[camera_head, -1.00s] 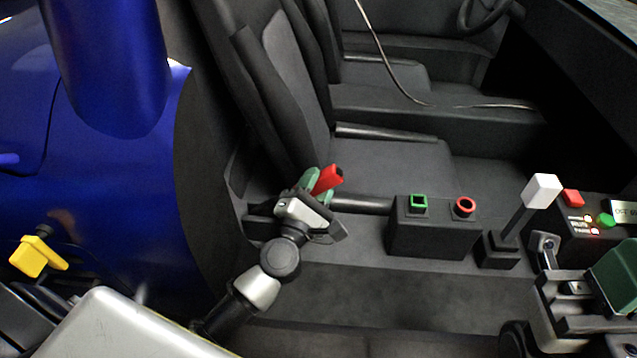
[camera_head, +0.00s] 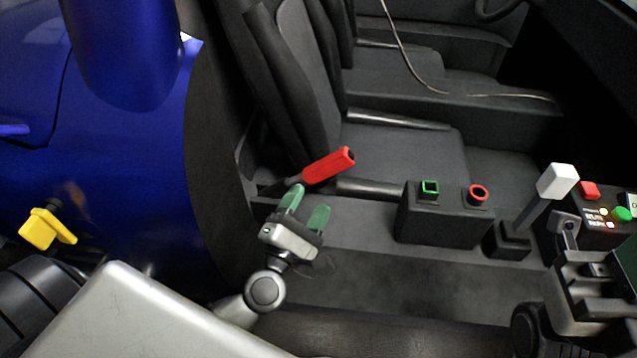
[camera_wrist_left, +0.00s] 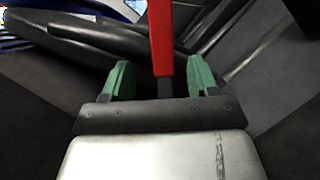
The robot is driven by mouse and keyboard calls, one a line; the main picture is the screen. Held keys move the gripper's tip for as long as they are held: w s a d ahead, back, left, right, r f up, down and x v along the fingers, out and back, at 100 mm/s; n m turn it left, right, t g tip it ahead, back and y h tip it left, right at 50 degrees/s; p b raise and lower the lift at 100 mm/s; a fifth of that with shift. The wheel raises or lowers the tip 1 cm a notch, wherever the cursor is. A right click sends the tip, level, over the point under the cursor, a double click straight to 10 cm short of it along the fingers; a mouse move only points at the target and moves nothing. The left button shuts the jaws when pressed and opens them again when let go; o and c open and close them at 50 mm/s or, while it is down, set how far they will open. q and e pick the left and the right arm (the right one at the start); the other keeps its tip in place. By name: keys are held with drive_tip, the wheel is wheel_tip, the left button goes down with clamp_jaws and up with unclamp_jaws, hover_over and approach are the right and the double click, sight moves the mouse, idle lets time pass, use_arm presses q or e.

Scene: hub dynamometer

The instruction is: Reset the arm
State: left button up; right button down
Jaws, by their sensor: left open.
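A red-gripped hand lever (camera_head: 327,166) rises at a slant beside the near seat, its dark shaft running down to the left. My left gripper (camera_head: 306,208) has green fingers spread apart and empty, just below and nearer than the lever. In the left wrist view the red lever (camera_wrist_left: 161,40) stands beyond and between the two open fingers (camera_wrist_left: 160,78), with no visible contact. My right gripper (camera_head: 607,270) is partly cut off at the right edge, so its jaw opening cannot be judged.
A black box (camera_head: 440,222) carries a green square and a red ring. A white-knobbed lever (camera_head: 557,182) stands to its right, near a panel with lit buttons (camera_head: 606,215). A yellow handle (camera_head: 47,230) is at far left. Seats (camera_head: 400,155) lie behind the lever.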

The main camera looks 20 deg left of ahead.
use_arm(q)
drive_tip(key=shift+v, duration=1)
